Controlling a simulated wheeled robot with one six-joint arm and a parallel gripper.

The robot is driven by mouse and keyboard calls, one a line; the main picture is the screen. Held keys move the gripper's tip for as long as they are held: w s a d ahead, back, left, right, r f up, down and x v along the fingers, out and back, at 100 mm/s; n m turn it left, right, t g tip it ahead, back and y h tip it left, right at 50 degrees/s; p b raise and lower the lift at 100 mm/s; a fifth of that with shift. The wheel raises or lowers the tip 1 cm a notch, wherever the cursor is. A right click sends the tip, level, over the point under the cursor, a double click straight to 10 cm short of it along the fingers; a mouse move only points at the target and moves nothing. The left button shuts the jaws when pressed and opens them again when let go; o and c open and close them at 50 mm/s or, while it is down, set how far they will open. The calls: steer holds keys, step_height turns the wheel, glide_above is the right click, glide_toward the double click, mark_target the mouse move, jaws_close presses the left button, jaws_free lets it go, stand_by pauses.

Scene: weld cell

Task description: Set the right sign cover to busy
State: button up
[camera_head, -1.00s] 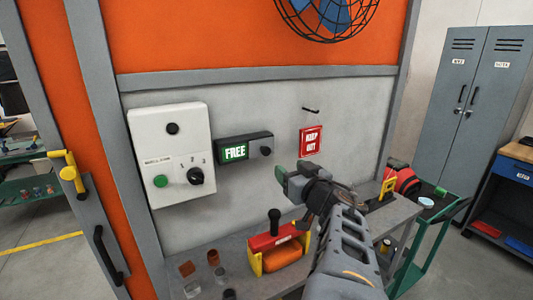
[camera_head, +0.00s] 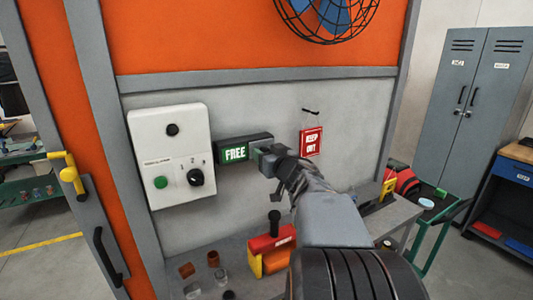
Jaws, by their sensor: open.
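The sign (camera_head: 235,153) is a dark box on the grey wall panel. Its left part shows a green plate reading FREE. The knob on its right end, seen earlier, is now hidden behind my gripper (camera_head: 262,155). My gripper is open, with its fingertips at the right end of the sign. I cannot tell whether the fingers touch the cover or the knob.
A white control box (camera_head: 171,150) with a green button and a black selector is left of the sign. A red KEEP OUT tag (camera_head: 310,142) hangs to the right.

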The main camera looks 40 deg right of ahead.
steer(key=shift+w, duration=0.3)
jaws_close()
stand_by(0.5)
